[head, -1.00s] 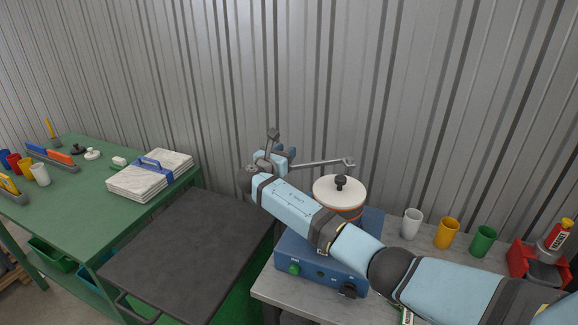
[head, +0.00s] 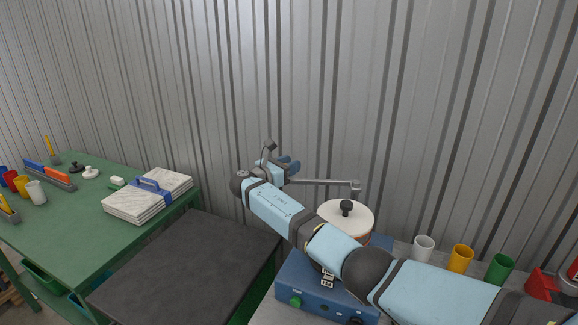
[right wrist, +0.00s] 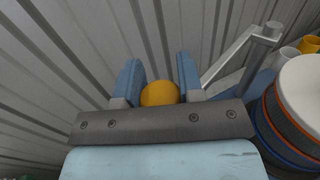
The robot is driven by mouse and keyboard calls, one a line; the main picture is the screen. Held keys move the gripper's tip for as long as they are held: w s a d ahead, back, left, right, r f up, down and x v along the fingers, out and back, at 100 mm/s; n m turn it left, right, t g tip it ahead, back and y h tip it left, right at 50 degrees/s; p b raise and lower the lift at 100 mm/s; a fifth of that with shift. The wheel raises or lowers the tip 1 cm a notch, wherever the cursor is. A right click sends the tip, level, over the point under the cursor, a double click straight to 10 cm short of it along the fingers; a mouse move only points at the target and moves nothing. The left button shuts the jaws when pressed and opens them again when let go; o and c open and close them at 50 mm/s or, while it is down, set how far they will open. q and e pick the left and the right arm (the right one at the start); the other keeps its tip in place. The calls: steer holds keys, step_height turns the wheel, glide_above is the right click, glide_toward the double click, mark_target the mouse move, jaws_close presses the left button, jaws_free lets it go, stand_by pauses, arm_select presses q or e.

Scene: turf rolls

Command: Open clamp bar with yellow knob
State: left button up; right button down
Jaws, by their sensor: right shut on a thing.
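The yellow knob (right wrist: 160,93) sits between the blue fingers of my right gripper (right wrist: 158,82) in the right wrist view, and the gripper is shut on it. The gripper also shows in the head view (head: 290,166), near the corrugated wall, left of and behind the press; the knob is hidden there. The grey clamp bar (head: 322,182) runs level from the gripper to a post behind the white round lid (head: 345,213). The bar (right wrist: 230,58) also shows right of the gripper in the wrist view. It lies behind the lid, not across it. My left gripper is not in view.
The lid tops a stack on a blue base box (head: 318,292) with a green button. White, yellow (head: 460,258) and green cups stand to its right. A dark flat surface (head: 185,265) and a green table (head: 75,220) lie left. The wall is close behind my gripper.

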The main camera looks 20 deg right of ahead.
steer(key=c, duration=0.8)
jaws_free()
steer(key=shift+s, duration=0.1)
steer(key=shift+o, duration=0.2)
steer(key=shift+a, duration=0.1)
steer(key=b+v, duration=0.1)
steer(key=v, duration=1.2)
steer(key=shift+a+b, duration=0.25)
steer(key=shift+b, duration=0.1)
steer(key=shift+s, duration=0.1)
